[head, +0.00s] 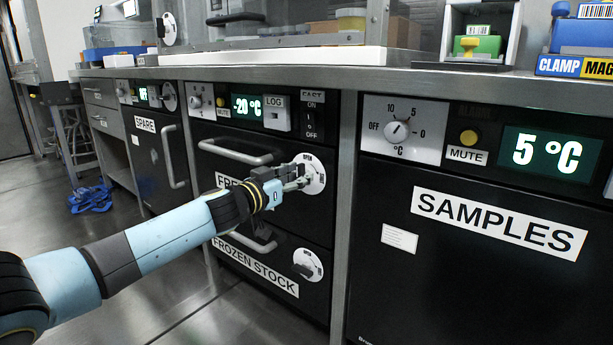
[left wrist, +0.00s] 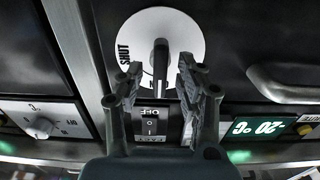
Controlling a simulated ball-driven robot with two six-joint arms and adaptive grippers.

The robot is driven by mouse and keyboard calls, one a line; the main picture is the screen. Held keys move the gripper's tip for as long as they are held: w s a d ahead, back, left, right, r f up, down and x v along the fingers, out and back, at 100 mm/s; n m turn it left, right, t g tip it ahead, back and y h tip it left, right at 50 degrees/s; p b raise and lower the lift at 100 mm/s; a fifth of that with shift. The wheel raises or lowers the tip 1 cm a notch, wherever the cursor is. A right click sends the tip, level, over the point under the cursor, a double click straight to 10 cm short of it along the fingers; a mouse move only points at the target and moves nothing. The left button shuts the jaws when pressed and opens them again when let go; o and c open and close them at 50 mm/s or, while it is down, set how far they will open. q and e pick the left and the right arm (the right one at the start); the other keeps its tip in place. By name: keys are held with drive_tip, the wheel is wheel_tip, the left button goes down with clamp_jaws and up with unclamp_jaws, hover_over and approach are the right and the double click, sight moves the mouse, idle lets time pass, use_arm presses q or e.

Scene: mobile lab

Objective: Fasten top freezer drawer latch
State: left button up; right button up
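The top freezer drawer (head: 285,148) has a bar handle (head: 237,155) and a label partly hidden by my arm. It looks flush with its frame. Its latch is a white disc (head: 317,172) with a dark handle, mostly covered by my gripper in the head view. In the left wrist view the dark latch handle (left wrist: 160,60) stands upright in the picture on the disc (left wrist: 188,38), with the word SHUT off to the left. My left gripper (head: 302,182) is at the latch. Its fingers (left wrist: 160,78) are apart, one on each side of the handle, with gaps visible. My right gripper is not in view.
The lower frozen stock drawer (head: 280,245) has its own latch (head: 308,265). The freezer panel above shows -20 °C (head: 247,107) and a rocker switch (head: 310,122). The samples fridge (head: 450,270) stands to the right. Floor at left is mostly open.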

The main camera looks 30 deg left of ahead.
use_arm(q)
clamp_jaws()
